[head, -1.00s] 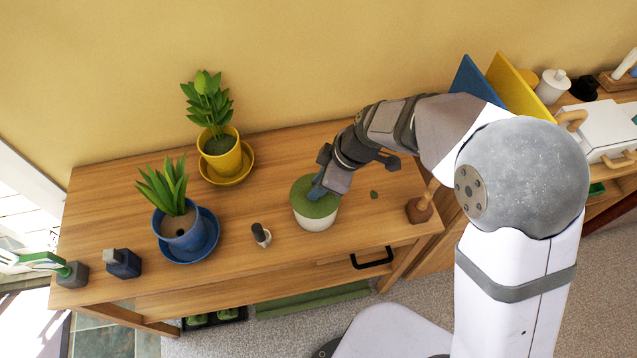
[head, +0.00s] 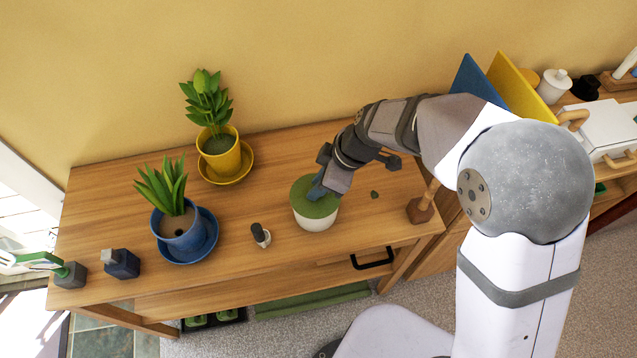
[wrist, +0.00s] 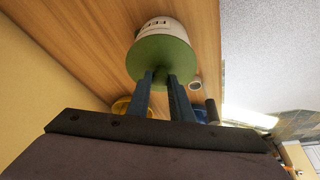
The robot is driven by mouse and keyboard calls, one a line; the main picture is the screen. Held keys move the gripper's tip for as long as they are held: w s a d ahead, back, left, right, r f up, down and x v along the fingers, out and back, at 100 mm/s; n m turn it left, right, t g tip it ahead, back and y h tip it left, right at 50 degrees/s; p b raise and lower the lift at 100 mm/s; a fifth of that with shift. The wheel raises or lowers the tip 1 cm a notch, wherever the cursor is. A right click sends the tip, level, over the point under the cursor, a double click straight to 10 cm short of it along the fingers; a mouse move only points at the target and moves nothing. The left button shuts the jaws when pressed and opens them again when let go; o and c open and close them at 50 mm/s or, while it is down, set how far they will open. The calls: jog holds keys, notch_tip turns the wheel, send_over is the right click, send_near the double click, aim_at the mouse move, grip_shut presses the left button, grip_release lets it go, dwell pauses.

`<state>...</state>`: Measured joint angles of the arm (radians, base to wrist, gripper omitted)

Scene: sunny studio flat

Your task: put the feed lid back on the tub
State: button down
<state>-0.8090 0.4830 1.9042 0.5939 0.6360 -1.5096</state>
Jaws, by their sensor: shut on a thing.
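The white tub (head: 315,224) stands upright on the wooden table, and the wrist view shows dark lettering on its side (wrist: 155,27). The round green feed lid (head: 300,205) covers its top and looks level, with no gap visible between lid and rim; it also shows in the wrist view (wrist: 160,52). My gripper (head: 317,191) comes down from the right onto the middle of the lid. In the wrist view its blue fingers (wrist: 162,76) meet at the lid's centre, shut on the lid, probably by a grip that the fingers hide.
A blue plant pot (head: 183,238) and a yellow plant pot (head: 222,160) stand farther left. A wooden-handled tool (head: 421,208) and a small green piece (head: 374,195) lie right. The table around the tub is mostly clear.

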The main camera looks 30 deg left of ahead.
jog(key=shift+b, duration=0.35)
dwell(0.6)
jog(key=c, duration=1)
grip_release()
jog(key=shift+r, duration=0.15)
jog(key=shift+r+p, duration=2)
jog(key=shift+r, duration=1.35)
